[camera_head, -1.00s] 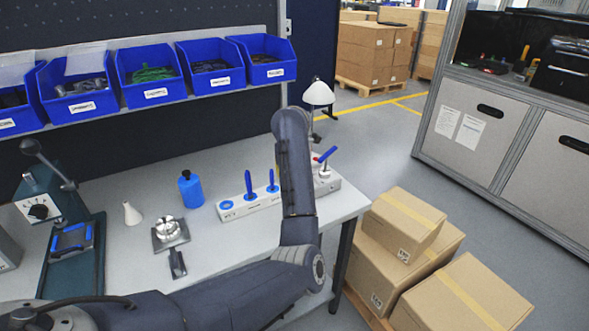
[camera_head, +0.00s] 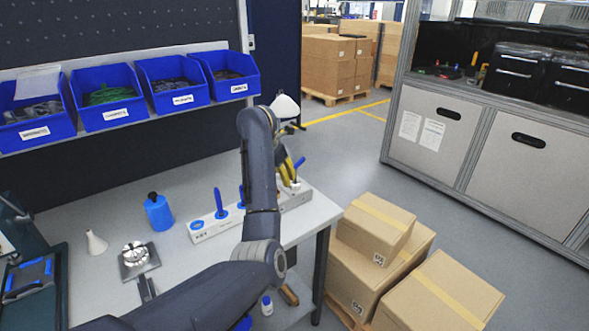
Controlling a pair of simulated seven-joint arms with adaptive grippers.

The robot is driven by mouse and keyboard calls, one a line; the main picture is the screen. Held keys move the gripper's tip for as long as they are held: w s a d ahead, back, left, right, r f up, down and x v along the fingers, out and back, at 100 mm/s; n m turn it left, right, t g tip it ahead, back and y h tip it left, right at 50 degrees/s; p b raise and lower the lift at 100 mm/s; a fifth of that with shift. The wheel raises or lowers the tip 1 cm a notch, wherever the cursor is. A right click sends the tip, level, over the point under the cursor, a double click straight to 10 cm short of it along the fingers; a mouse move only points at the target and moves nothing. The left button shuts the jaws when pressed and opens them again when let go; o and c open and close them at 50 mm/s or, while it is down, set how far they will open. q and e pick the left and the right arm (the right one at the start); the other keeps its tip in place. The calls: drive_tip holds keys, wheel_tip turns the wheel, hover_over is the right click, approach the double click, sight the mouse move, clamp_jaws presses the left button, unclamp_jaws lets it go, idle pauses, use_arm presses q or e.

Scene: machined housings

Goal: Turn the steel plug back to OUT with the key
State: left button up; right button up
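A round steel piece (camera_head: 135,254) sits on a square metal plate with a dark bar in front of it, on the bench; whether it is the plug, and any OUT mark, I cannot tell. My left arm reaches across the bench and hides part of the rack. My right gripper is not in view.
A blue bottle (camera_head: 158,213) and a white cone (camera_head: 96,243) stand on the bench. Blue bins (camera_head: 108,98) line the shelf. Cardboard boxes (camera_head: 377,228) stand right of the bench. Bare bench lies around the steel piece.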

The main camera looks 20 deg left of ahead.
sight(295, 167)
use_arm(q)
drive_tip(key=w, duration=0.2)
drive_tip(key=w+d, duration=0.1)
drive_tip(key=w, duration=0.1)
drive_tip(key=w+d, duration=0.1)
drive_tip(key=w, duration=0.2)
drive_tip(key=shift+d, duration=0.2)
drive_tip(key=shift+w+d+f, duration=0.1)
drive_tip(key=shift+w+f, duration=0.15)
drive_tip(key=shift+f, duration=0.3)
drive_tip(key=shift+c, duration=0.5)
clamp_jaws()
drive_tip(key=shift+d+n+y, duration=0.1)
drive_tip(key=shift+n+y, duration=0.2)
drive_tip(key=shift+n, duration=0.4)
drive_tip(key=shift+n+y, duration=0.3)
drive_tip(key=shift+n, duration=0.4)
drive_tip(key=shift+f, duration=0.1)
